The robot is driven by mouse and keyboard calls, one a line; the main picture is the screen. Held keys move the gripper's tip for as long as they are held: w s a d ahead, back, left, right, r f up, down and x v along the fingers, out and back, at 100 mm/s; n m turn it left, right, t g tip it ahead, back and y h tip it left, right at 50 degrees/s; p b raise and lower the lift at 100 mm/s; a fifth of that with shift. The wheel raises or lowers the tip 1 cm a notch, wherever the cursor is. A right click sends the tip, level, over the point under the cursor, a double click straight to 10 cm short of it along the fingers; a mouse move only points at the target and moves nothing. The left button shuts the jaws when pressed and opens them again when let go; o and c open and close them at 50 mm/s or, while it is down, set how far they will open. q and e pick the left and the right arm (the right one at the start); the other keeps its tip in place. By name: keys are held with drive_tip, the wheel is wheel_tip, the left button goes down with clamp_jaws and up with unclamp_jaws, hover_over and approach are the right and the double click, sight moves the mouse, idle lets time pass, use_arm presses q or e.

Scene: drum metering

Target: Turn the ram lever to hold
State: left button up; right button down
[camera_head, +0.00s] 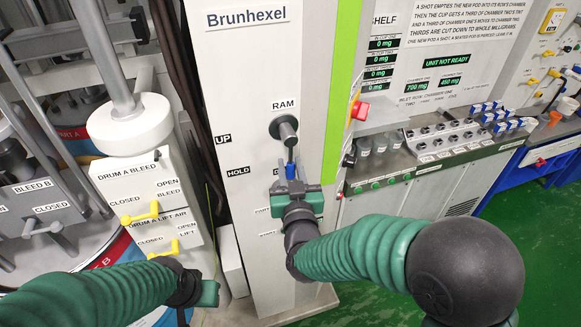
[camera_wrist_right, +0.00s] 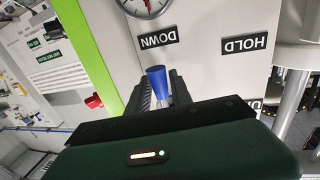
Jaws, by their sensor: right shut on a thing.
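The ram lever (camera_head: 289,153) hangs from a round hub (camera_head: 284,127) under the RAM label on the tall white column. It points nearly straight down with a slight lean right, beside a mostly covered label. The wrist view shows that label reads DOWN (camera_wrist_right: 159,37). The HOLD label (camera_head: 238,172) is to the left of the lever, and UP (camera_head: 222,138) is higher left. My right gripper (camera_head: 291,184) is shut on the lever's blue end (camera_wrist_right: 157,78), which shows between the fingers in the wrist view. My left gripper (camera_head: 205,292) is low at left, its jaws unclear.
Yellow valve handles for drum A bleed (camera_head: 140,213) and lift air (camera_head: 164,249) are left of the column. A red button (camera_head: 360,110) sticks out on its right side. A bench with a dispenser rack (camera_head: 440,137) stands further right, above green floor.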

sight(264, 153)
drive_tip(key=shift+a, duration=0.1)
drive_tip(key=shift+s+a+m+b, duration=0.15)
drive_tip(key=shift+a+m+b, duration=0.3)
drive_tip(key=shift+m, duration=0.35)
drive_tip(key=shift+s+a+r+m+g+b, duration=0.15)
drive_tip(key=shift+a+m+g+b, duration=0.1)
drive_tip(key=shift+a+m, duration=0.2)
drive_tip(key=shift+s+a+r+m+g+b, duration=0.15)
drive_tip(key=shift+a+m+b, duration=0.15)
drive_tip(key=shift+m, duration=0.25)
drive_tip(key=m, duration=0.1)
drive_tip(key=a+m, duration=0.1)
drive_tip(key=a+b, duration=0.1)
drive_tip(key=shift+s+r+m, duration=0.25)
drive_tip(key=shift+r+m, duration=0.15)
drive_tip(key=shift+s+a+r+m+g+y, duration=0.25)
drive_tip(key=shift+a+r+m+g, duration=0.2)
drive_tip(key=shift+m, duration=0.45)
drive_tip(key=shift+r, duration=0.1)
drive_tip(key=c, duration=1.1)
unclamp_jaws()
drive_tip(key=shift+w, duration=0.1)
drive_tip(key=shift+c, duration=0.2)
